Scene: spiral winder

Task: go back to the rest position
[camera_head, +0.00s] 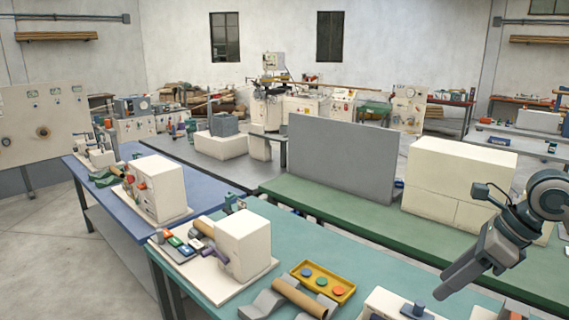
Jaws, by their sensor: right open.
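My right gripper (450,286) is at the lower right, with its arm coming in from the right edge. It points down and to the left over the front teal bench (205,287). It is open, and I see nothing held in it. The gap between its fingers is hard to make out from this angle. My left gripper is out of view.
On the teal bench stand a cream winder machine (245,245), a yellow tray (335,290) with coloured discs and a brown tube (299,298) on grey supports. A grey panel (340,160) and cream boxes (455,180) stand on the green bench behind.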

